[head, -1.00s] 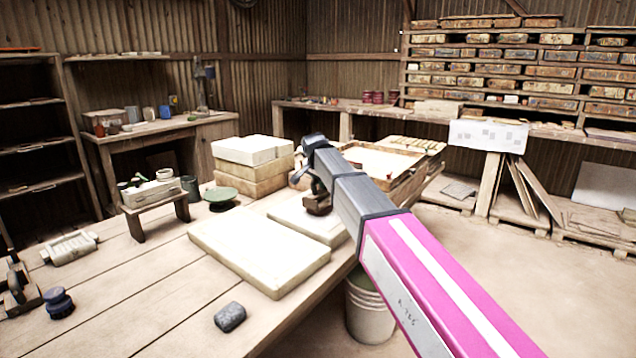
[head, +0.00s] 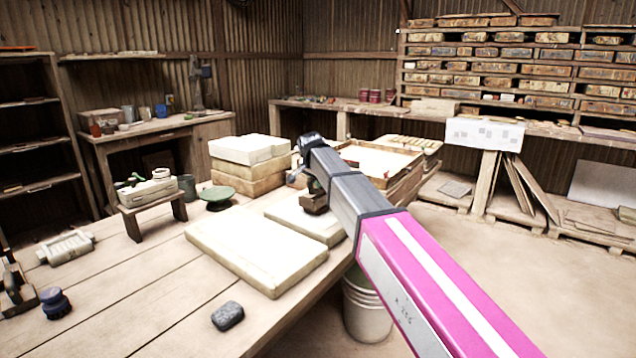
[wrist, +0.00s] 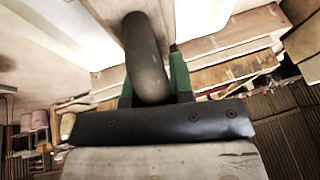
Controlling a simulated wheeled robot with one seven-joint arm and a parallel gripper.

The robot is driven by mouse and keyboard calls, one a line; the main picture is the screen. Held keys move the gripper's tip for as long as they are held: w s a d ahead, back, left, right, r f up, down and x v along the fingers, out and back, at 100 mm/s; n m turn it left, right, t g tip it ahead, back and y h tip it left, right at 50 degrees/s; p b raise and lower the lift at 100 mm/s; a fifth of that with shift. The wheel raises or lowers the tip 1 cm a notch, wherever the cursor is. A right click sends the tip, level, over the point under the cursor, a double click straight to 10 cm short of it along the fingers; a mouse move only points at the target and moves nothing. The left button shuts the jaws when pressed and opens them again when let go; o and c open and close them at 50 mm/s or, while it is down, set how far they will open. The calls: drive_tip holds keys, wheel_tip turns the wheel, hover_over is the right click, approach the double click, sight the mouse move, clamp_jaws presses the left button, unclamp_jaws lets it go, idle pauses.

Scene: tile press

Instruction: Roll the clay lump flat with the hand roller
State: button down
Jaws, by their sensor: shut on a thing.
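My gripper (head: 313,187) is low over a pale slab (head: 283,217) near the table's right edge. In the wrist view, its green fingers (wrist: 154,82) are shut around a grey-brown rounded bar (wrist: 146,58), which looks like the hand roller's handle. In the head view, a dark brown piece (head: 315,204) shows directly under the gripper, at the slab; whether it touches cannot be told. My arm hides part of it and of the slab. I cannot clearly make out the clay lump. A dark grey lump (head: 228,316) lies apart on the table's front part.
A larger pale slab (head: 255,254) lies left of the gripper. Stacked pale blocks (head: 247,150), a green dish (head: 217,195) and a small wooden stand (head: 148,199) are behind it. A shallow wooden tray (head: 402,187) is to the right; a white bucket (head: 366,308) stands below.

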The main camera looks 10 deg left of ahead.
drive_tip(key=shift+w+a, duration=0.35)
drive_tip(key=shift+a, duration=0.55)
drive_tip(key=shift+s+d+f, duration=0.25)
drive_tip(key=shift+d+f, duration=0.1)
drive_tip(key=shift+d, duration=0.15)
drive_tip(key=shift+s+d+f, duration=0.25)
drive_tip(key=shift+d+f, duration=0.05)
drive_tip(key=shift+d, duration=0.2)
drive_tip(key=shift+w+a+r, duration=0.1)
drive_tip(key=shift+r, duration=3.5)
